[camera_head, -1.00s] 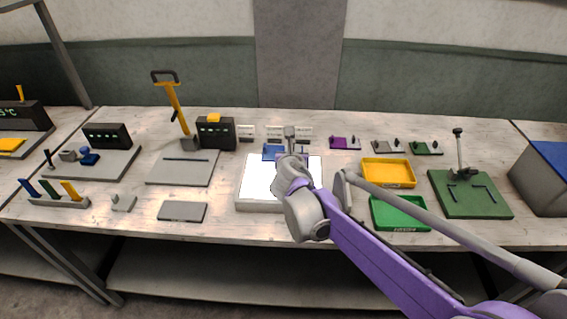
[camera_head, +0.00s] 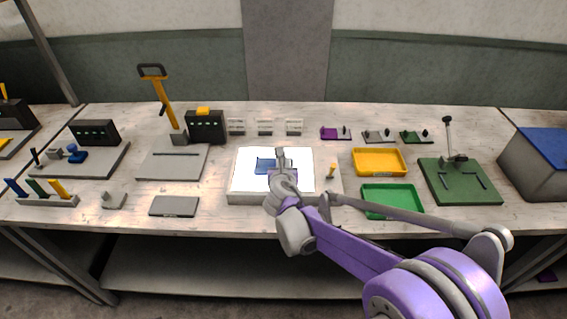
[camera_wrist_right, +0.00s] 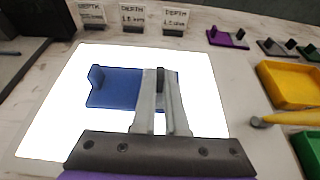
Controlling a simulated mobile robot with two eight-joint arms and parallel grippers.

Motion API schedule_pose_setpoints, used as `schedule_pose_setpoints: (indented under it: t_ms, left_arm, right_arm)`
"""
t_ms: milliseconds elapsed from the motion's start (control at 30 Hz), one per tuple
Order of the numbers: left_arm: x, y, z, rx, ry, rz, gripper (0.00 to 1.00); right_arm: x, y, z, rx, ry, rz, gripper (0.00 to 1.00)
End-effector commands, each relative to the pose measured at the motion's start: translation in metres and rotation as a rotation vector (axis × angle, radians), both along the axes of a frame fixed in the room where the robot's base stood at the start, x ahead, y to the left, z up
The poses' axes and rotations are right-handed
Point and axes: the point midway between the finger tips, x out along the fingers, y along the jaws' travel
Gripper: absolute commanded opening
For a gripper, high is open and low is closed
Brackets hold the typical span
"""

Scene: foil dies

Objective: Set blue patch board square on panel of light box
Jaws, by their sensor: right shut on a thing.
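The light box (camera_head: 236,197) stands mid-table with its white panel lit; in the right wrist view the bright panel (camera_wrist_right: 60,125) fills the middle. The blue patch board (camera_head: 264,165) is over the panel, towards its far side; it also shows in the right wrist view (camera_wrist_right: 115,90), with an upright tab at its left end. My right gripper (camera_wrist_right: 160,112) is shut on the board near its right end, and the fingers hide part of it. Whether the board touches the panel I cannot tell. My left gripper is not in view.
Three depth cards (camera_head: 265,127) stand behind the box. To the right are a yellow tray (camera_head: 380,170), a green tray (camera_head: 400,187) and a yellow-handled tool (camera_head: 332,170). A grey plate (camera_head: 174,206) lies to the left. Purple, grey and green boards sit at the back right.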

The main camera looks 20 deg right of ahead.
Motion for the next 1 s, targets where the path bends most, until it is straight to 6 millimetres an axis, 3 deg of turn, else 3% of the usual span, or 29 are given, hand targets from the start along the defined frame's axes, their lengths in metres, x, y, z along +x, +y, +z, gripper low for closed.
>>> schedule_pose_setpoints:
  t_ms: [167,200,333,700,867,1000]
  left_arm:
    - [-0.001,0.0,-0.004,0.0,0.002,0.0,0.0]
    - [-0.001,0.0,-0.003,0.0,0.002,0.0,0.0]
    - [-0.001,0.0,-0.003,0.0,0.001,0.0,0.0]
    - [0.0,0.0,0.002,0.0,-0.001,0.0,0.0]
    - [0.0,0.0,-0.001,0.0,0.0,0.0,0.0]
    - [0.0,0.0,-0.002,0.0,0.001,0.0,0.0]
  right_arm:
    - [0.0,0.0,-0.004,0.0,0.0,0.0,0.0]
    - [0.0,0.0,-0.003,0.0,0.0,0.0,0.16]
    - [0.0,0.0,-0.003,0.0,0.0,0.0,0.39]
    - [0.0,0.0,0.002,0.0,-0.001,0.0,0.4]
    - [-0.02,0.006,0.009,-0.001,0.0,0.001,0.4]
    - [-0.046,0.014,0.02,0.0,0.0,0.003,0.4]
